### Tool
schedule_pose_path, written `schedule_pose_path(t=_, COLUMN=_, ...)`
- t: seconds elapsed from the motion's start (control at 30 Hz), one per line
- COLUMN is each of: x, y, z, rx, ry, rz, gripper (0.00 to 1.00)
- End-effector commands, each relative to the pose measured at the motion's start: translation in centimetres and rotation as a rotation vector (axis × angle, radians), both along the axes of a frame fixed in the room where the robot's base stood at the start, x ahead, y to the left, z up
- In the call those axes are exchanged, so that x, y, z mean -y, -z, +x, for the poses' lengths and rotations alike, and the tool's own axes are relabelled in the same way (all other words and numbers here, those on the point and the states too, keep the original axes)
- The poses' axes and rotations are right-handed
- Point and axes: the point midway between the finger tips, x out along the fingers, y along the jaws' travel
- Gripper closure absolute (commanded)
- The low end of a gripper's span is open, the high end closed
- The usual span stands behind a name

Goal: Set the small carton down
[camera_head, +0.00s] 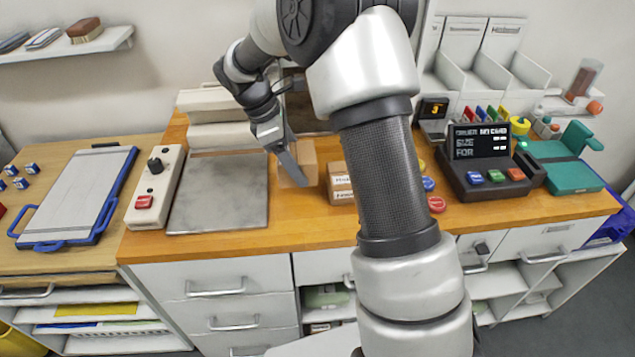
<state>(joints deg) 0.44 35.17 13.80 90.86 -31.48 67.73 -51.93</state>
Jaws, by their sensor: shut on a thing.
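A small plain brown carton (307,158) is at my gripper (295,176), over the wooden counter right of the grey metal plate. My gripper points down and is shut on this carton. One finger lies across its near left side; the other finger is hidden. I cannot tell whether the carton's bottom touches the counter. A second brown carton (340,186) with white labels stands just to the right, partly hidden by my arm.
The grey metal plate (218,190) is bare. Left of it is a white control box (155,187) with a black knob and red button. A dark display console (485,160) stands right of my arm. The wooden counter (285,222) is clear along its front edge there.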

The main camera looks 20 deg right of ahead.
Motion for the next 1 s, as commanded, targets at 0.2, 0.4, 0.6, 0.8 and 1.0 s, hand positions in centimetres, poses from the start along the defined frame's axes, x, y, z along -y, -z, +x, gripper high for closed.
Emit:
schedule_pose_path(t=0.2, x=0.1, y=2.5, z=0.0, rx=0.001, ry=0.002, rz=-0.001, gripper=0.58)
schedule_pose_path(t=0.4, x=0.0, y=4.9, z=-0.1, rx=-0.002, ry=0.003, rz=-0.001, gripper=0.58)
schedule_pose_path(t=0.6, x=0.0, y=6.3, z=0.0, rx=0.001, ry=0.003, rz=-0.001, gripper=0.58)
schedule_pose_path(t=0.8, x=0.0, y=6.4, z=0.0, rx=0.002, ry=0.004, rz=0.0, gripper=0.58)
schedule_pose_path(t=1.0, x=0.0, y=6.6, z=0.0, rx=0.001, ry=0.004, rz=0.0, gripper=0.11)
